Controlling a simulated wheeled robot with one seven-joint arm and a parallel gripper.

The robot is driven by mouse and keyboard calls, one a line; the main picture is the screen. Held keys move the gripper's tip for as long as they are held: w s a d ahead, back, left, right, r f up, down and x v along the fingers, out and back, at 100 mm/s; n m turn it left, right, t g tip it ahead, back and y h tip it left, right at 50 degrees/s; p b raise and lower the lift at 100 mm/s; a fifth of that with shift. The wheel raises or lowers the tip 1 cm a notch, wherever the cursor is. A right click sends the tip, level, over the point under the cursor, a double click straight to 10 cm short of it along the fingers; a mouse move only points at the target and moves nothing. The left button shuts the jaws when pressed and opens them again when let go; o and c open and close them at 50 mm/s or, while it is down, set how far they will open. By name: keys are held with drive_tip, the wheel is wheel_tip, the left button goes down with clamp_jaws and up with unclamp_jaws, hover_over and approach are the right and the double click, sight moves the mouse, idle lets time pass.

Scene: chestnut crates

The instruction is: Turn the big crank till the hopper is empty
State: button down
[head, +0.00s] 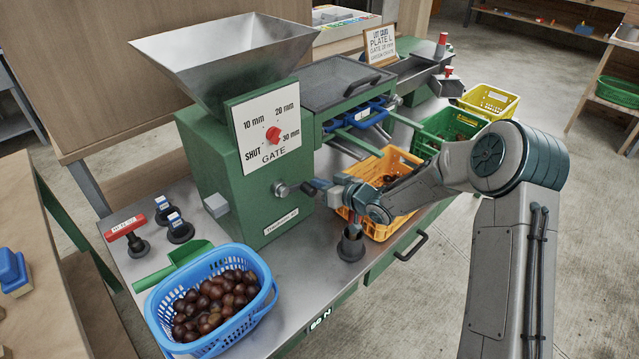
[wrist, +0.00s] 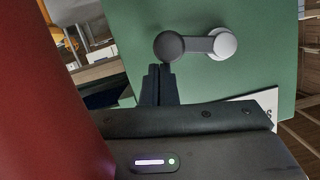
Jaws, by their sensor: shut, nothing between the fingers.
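The steel hopper (head: 225,65) sits on top of the green machine (head: 225,165). Its visible inner walls are bare; its bottom is hidden. The crank's hub (head: 281,189) is low on the machine's front, below the gate dial (head: 272,134). In the wrist view the crank arm (wrist: 198,44) lies roughly level between a light hub (wrist: 223,46) and a dark round knob (wrist: 169,46). My gripper (head: 318,187) is at the crank, shut and empty. In the wrist view its fingertips (wrist: 157,72) are just below the knob; I cannot tell whether they touch it.
A blue basket (head: 158,312) of chestnuts and a green scoop (head: 165,272) are at front left, near a red-handled tool (head: 127,226). Orange (head: 408,158), green (head: 432,128) and yellow (head: 507,103) crates are on the right.

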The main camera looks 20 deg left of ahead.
idle(0.3)
